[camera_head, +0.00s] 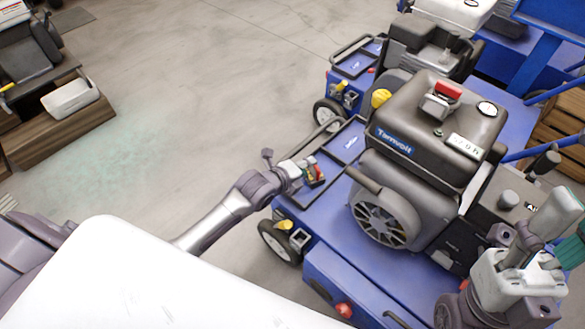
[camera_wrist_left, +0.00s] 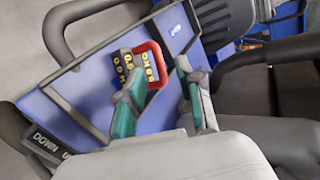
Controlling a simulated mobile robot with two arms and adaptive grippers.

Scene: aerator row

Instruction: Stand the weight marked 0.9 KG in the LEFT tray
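In the left wrist view the weight (camera_wrist_left: 137,66) carries lettering that seems to read 0.9 KG. My left gripper (camera_head: 303,168) is at the weight. Its teal fingers (camera_wrist_left: 160,72) are apart; one overlaps the weight's near side in the picture, the other shows a gap from the red rim. The black-framed blue tray (camera_wrist_left: 72,112) lies around and below the weight; I cannot read which tray it is. My right gripper (camera_head: 574,247) is at the right edge, partly cut off.
The aerator's grey engine (camera_head: 432,120) and a curved black bar stand close beside the tray area. A second blue aerator (camera_head: 352,70) stands behind. Open concrete floor lies between.

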